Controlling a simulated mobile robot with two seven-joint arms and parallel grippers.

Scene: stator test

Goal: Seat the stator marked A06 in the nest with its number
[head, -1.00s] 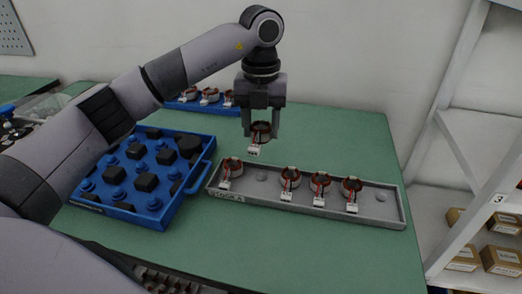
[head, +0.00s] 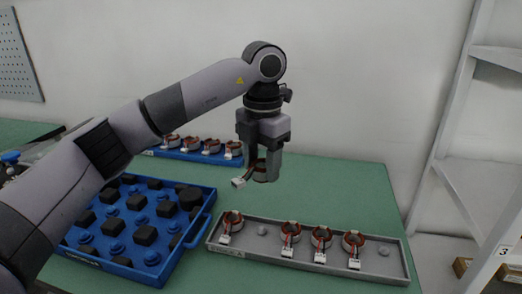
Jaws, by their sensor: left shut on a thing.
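My left gripper (head: 262,160) is shut on a stator (head: 264,174), a ring with copper-red windings and a white plug hanging to the lower left. It holds the stator in the air behind the grey tray (head: 306,261). That tray holds several stators, such as the leftmost one (head: 232,221) and the rightmost one (head: 353,243). A bare round nest (head: 262,230) shows between the two left stators, and another (head: 384,250) at the right end. No A06 marking is readable on the held stator or the nests. My right gripper is not in view.
A blue tray (head: 199,158) with several stators lies at the back, left of the gripper. A blue crate (head: 187,246) with black and blue pieces stands at the left. A white shelf rack (head: 456,170) stands at the right. Green table is clear behind the grey tray.

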